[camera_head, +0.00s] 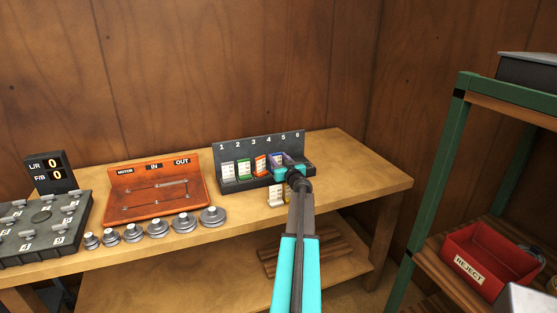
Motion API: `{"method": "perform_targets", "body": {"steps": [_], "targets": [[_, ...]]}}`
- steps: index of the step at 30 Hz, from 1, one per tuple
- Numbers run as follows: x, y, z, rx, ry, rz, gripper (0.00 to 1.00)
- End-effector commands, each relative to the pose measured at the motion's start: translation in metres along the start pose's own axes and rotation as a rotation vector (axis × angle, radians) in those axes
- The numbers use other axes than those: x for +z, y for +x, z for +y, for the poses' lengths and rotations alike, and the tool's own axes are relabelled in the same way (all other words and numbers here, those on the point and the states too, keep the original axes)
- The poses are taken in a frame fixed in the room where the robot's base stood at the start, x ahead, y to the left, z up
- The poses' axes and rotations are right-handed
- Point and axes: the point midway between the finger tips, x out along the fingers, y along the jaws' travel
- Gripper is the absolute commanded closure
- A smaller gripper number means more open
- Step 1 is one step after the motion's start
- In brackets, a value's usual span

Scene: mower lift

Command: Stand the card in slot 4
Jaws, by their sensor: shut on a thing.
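The dark card rack (232,150) stands on the wooden bench, its back numbered 1 to 6. A blue-purple card (277,158) stands about upright at slot 4. My gripper (288,171), with turquoise fingers, is at this card and appears shut on it. The fingers and wrist hide the card's lower part, so I cannot tell whether it is seated in the slot. A white card (228,170), a green card (244,168) and an orange card (260,165) stand in slots 1, 2 and 3.
A small pale labelled piece (276,196) is at the bench's front edge below my gripper. An orange motor panel (155,190) and several grey weights (183,222) are left of the rack. A green shelf (431,165) with a red REJECT bin (470,282) stands right.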

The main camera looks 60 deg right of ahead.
Motion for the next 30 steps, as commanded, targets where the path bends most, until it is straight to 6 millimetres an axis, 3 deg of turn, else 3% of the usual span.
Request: {"method": "perform_targets", "body": {"steps": [6,7,8,21,30], "targets": [[0.003,0.0,-0.001,-0.001,0.0,0.0,0.97],[0.003,0.0,-0.001,-0.001,0.0,0.0,0.55],[0.003,0.0,-0.001,-0.001,-0.001,0.0,0.51],[-0.001,0.0,-0.001,-0.001,0.0,0.0,0.51],[0.0,-0.021,-0.002,-0.001,0.0,0.0,0.51]]}}
